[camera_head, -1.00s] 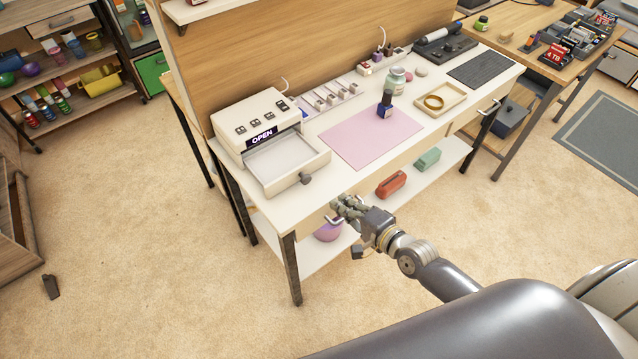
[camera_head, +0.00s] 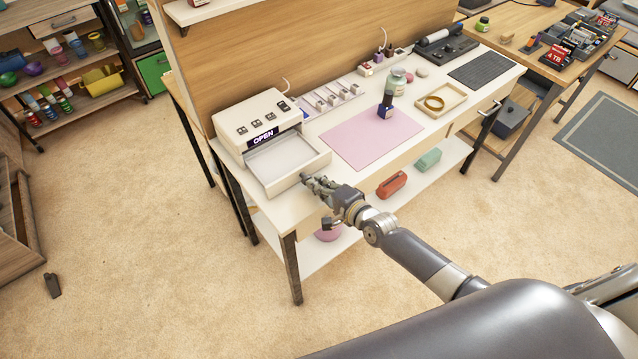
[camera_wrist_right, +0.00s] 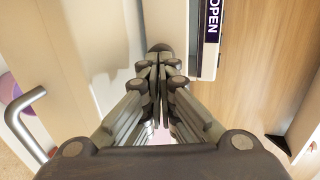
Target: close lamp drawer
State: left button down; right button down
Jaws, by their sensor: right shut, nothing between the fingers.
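The white lamp box (camera_head: 256,118) with an "OPEN" display stands at the left end of the desk. Its lamp drawer (camera_head: 284,160) is pulled out, a shallow tray facing me. My right gripper (camera_head: 310,182) is shut and empty, its fingertips at the front of the drawer and covering its knob. In the right wrist view the shut fingers (camera_wrist_right: 163,62) point at the dark round knob (camera_wrist_right: 160,47); I cannot tell whether they touch it. The "OPEN" display (camera_wrist_right: 212,20) shows there at the top right. My left gripper is not in view.
The white desk (camera_head: 310,213) carries a pink mat (camera_head: 365,140), a dark blue bottle (camera_head: 385,108) and a tray with a ring (camera_head: 455,97) to the right. A desk drawer handle (camera_wrist_right: 25,115) is left of my fingers in the wrist view. Open floor lies left.

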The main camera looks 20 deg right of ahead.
aim_at(291, 162)
jog(key=w+a+b, duration=0.1)
jog(key=w+b, duration=0.1)
jog(key=w, duration=0.2)
jog(key=w+a+b, duration=0.2)
jog(key=w, duration=0.2)
jog(key=w+a+b, duration=0.1)
jog(key=w+b, duration=0.2)
jog(key=w, duration=0.1)
jog(key=shift+a+f, duration=0.15)
jog(key=shift+f, duration=0.05)
jog(key=shift+w+a+r, duration=0.15)
jog(key=shift+w+r, duration=0.05)
jog(key=shift+w, duration=0.15)
jog(key=shift+r, duration=0.15)
